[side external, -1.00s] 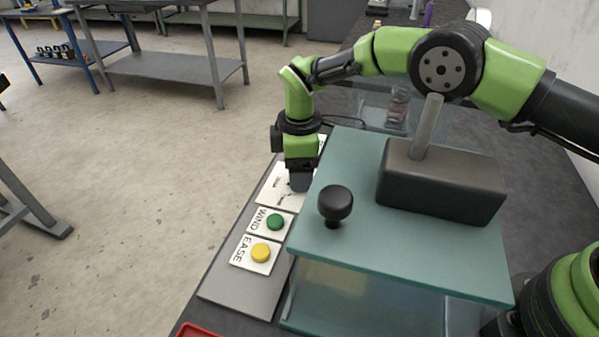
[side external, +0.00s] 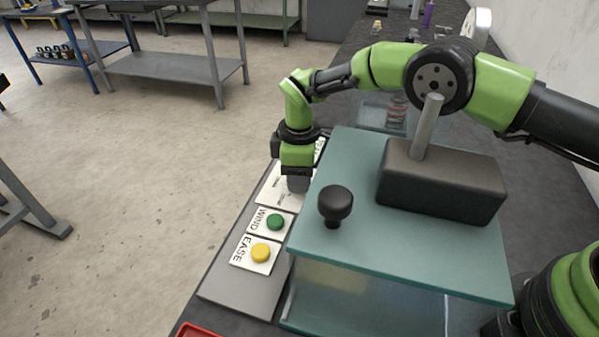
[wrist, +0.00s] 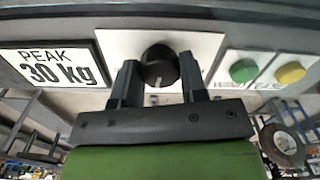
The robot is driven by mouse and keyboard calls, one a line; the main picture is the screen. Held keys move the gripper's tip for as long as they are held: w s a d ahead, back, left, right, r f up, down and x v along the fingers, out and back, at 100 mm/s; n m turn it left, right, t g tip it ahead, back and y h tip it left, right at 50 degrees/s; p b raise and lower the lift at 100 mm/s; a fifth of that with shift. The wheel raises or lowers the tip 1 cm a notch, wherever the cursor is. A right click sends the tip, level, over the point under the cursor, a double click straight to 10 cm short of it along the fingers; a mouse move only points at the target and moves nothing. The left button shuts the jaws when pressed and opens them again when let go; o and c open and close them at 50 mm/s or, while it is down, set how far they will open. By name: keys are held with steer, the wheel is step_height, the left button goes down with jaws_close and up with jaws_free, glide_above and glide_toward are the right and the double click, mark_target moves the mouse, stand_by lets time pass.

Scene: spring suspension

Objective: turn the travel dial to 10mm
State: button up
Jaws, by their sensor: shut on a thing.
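The travel dial (wrist: 159,66) is a black round knob with a pale pointer line, on a white plate (wrist: 116,45) of the control panel. In the wrist view my gripper (wrist: 158,78) has one finger on each side of the dial and is shut on it. The pointer line shows toward the gripper side of the knob. The plate's scale marks are not readable in the wrist view. In the side view my gripper (side external: 297,184) points down at the plate and hides the dial.
A green WIND button (side external: 275,222) and a yellow EASE button (side external: 261,252) sit on the panel beside the dial. A teal-topped case (side external: 400,250) with a black knob (side external: 335,204) stands close to the right of my gripper.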

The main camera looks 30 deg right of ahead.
steer(key=m, duration=0.2)
steer(key=shift+m, duration=0.3)
steer(key=o, duration=0.9)
